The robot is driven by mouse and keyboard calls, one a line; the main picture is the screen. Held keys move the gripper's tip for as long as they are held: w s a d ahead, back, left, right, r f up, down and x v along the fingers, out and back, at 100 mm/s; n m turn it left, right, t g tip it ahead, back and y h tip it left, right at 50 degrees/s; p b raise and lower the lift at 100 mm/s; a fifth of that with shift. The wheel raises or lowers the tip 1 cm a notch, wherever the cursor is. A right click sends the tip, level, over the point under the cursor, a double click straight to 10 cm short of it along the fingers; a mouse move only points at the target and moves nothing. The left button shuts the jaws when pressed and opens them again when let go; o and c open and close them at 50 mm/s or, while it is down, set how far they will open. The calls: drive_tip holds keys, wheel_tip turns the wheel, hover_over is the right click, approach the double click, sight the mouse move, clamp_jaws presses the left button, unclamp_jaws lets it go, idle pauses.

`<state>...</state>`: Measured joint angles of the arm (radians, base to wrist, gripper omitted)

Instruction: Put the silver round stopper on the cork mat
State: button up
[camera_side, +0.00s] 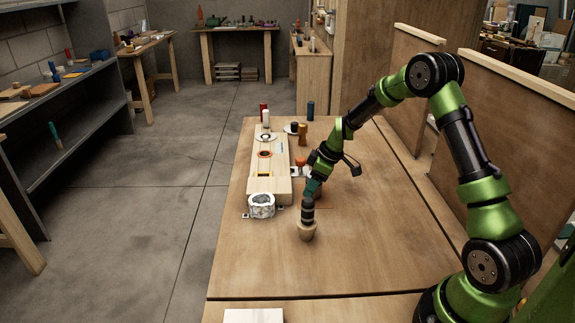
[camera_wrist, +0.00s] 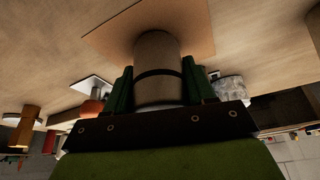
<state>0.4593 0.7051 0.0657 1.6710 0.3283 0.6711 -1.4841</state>
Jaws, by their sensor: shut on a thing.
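My gripper (camera_side: 308,196) points down over the wooden table and is shut on a beige-grey cylinder with dark bands (camera_side: 307,230). In the wrist view the cylinder (camera_wrist: 157,62) sits between the green fingers, one on each side. I cannot tell whether it touches the table. The cork mat (camera_side: 342,201) is a thin brown square on the table. In the wrist view the mat (camera_wrist: 112,38) lies behind the cylinder's far end. A round, silvery-white mottled piece (camera_side: 261,206) stands apart to the gripper's left; the wrist view shows it (camera_wrist: 228,88) too. I cannot tell which piece is the stopper.
A long pale wooden board (camera_side: 268,185) with round fittings lies left of the gripper. An orange ball (camera_side: 300,162) sits on a white plate. A brown wooden piece (camera_side: 303,135) and a dark blue cylinder (camera_side: 310,111) stand farther back.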

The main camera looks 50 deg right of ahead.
drive_tip(key=shift+f, duration=0.1)
drive_tip(key=o, duration=1.4)
drive_tip(key=shift+c, duration=0.2)
drive_tip(key=v, duration=1.6)
drive_tip(key=shift+r, duration=0.4)
drive_tip(key=shift+s, duration=0.15)
